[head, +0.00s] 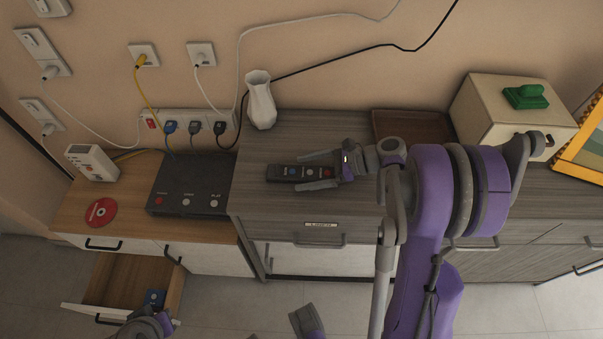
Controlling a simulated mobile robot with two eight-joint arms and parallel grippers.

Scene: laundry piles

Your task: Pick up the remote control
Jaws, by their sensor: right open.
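The remote control (281,172) is a dark, long slab with blue and red buttons. It lies on the grey wood top of the middle cabinet (270,215). My right gripper (311,171) is open, with one finger beyond the remote's far long side and the other along its near side. The remote's right end is partly hidden by the gripper; I cannot tell whether the fingers touch it. Purple and grey parts of my own body show at the bottom edge, but no left gripper fingers can be made out.
A white vase (261,100) stands at the cabinet's back left. A black box (190,186) and a red disc (101,211) lie on the lower left cabinet, above an open drawer (108,282). A brown tray (408,124) and a cream box (505,118) are at the back right.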

